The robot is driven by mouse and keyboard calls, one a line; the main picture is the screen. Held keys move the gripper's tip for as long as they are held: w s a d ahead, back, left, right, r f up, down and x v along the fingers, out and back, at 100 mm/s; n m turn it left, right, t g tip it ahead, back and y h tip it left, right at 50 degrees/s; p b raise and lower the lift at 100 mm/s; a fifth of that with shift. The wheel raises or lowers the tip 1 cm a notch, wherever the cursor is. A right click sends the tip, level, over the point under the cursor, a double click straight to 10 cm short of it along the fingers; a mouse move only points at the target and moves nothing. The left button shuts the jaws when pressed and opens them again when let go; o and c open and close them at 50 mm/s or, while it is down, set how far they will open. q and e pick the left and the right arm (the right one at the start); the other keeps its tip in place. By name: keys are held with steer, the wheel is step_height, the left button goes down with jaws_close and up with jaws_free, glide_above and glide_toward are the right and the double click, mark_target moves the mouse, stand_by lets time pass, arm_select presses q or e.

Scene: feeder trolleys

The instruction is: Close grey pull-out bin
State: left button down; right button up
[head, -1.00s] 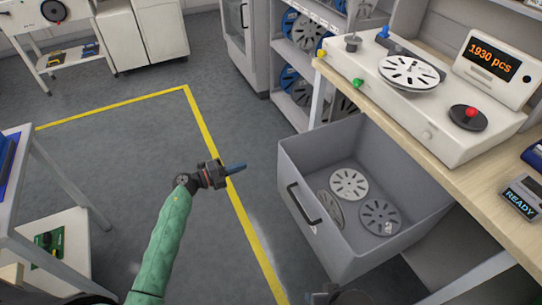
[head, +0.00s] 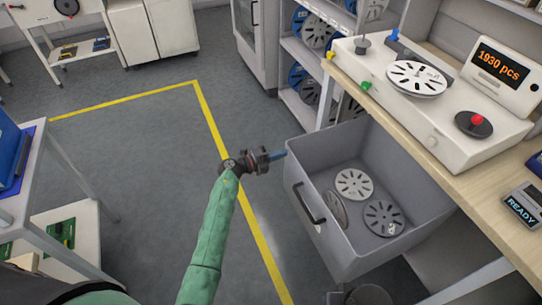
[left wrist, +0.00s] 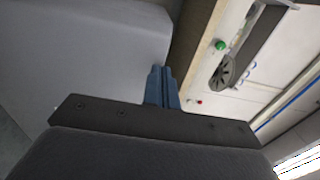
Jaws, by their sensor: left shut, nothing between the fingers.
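The grey pull-out bin (head: 356,252) stands pulled out from under the wooden bench, with a dark bar handle (head: 308,204) on its front. Several slotted grey discs (head: 354,184) lie inside it. My left gripper (head: 282,154) is shut and empty, its blue fingertips close to the bin's far front corner; I cannot tell if they touch. In the left wrist view the shut blue fingers (left wrist: 162,88) point past a light grey surface (left wrist: 85,45), seemingly the bin's wall. A dark part of what looks like my right gripper (head: 362,295) shows at the bottom edge; its fingers are unclear.
The bench (head: 463,168) carries a counting machine (head: 440,122) with an orange display and a small READY device (head: 522,206). A reel shelf (head: 300,55) stands behind. A trolley (head: 52,195) is at left. The floor (head: 140,150) between, with yellow lines, is clear.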

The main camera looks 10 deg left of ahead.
arm_select(q)
steer(key=shift+w+d, duration=0.25)
steer(key=shift+d, duration=0.1)
arm_select(e)
steer(key=shift+d+r, duration=0.15)
steer(key=shift+r, duration=0.15)
steer(key=shift+w, duration=0.1)
